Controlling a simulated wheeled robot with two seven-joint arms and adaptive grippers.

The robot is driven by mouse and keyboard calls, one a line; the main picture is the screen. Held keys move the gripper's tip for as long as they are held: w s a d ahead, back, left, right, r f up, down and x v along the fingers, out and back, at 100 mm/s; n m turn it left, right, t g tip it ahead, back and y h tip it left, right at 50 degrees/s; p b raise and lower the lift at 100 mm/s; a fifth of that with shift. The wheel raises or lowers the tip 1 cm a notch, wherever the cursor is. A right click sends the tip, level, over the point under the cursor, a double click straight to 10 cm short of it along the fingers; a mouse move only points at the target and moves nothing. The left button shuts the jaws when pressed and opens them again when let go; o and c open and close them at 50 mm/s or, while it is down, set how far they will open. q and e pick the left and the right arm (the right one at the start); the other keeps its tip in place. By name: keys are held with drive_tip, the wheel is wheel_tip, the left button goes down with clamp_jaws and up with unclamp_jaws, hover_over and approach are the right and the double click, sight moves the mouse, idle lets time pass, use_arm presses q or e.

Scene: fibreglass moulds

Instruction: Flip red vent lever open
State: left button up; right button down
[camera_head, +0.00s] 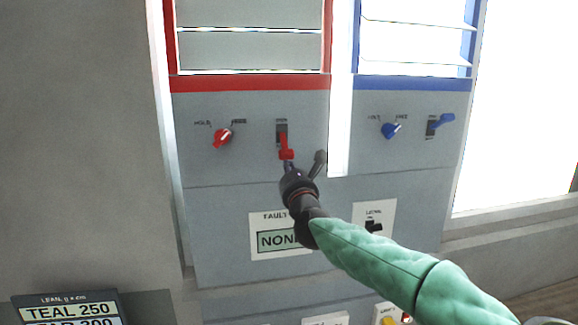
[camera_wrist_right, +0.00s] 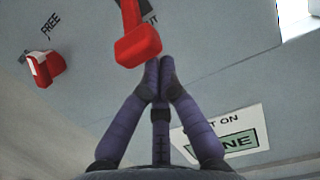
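The red vent lever (camera_head: 286,148) hangs down from its slot on the grey panel, below the red-framed vent. Its red block-shaped end also shows in the right wrist view (camera_wrist_right: 138,46). My right gripper (camera_head: 289,170) is just below the lever's end, reaching up from the lower right. In the wrist view its purple fingers (camera_wrist_right: 157,72) come together at the tips, with nothing seen between them. The tips are just under the red end; I cannot tell whether they touch it. My left gripper is not in view.
A red knob (camera_head: 222,138) is left of the lever. On the right are a blue knob (camera_head: 391,130) and a blue lever (camera_head: 440,123). A fault display (camera_head: 276,240) is below, partly hidden by my right arm.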

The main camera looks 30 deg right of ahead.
sight(289, 154)
drive_tip(key=r+p, duration=0.1)
drive_tip(key=p, duration=0.1)
drive_tip(key=s+g+p, duration=0.1)
drive_tip(key=p, duration=0.1)
drive_tip(key=r+g+p, duration=0.1)
drive_tip(key=shift+s+a+r+y+p, duration=0.2)
drive_tip(key=shift+s+r+y+p, duration=0.1)
drive_tip(key=shift+s+p, duration=0.1)
drive_tip(key=shift+s+a+r+p, duration=0.1)
drive_tip(key=shift+s+r+p, duration=0.1)
drive_tip(key=shift+r+p, duration=0.3)
drive_tip(key=r, duration=0.2)
drive_tip(key=r+p, duration=0.1)
drive_tip(key=r, duration=0.1)
drive_tip(key=shift+s+a, duration=0.1)
drive_tip(key=shift+s, duration=0.3)
drive_tip(key=shift+f, duration=0.2)
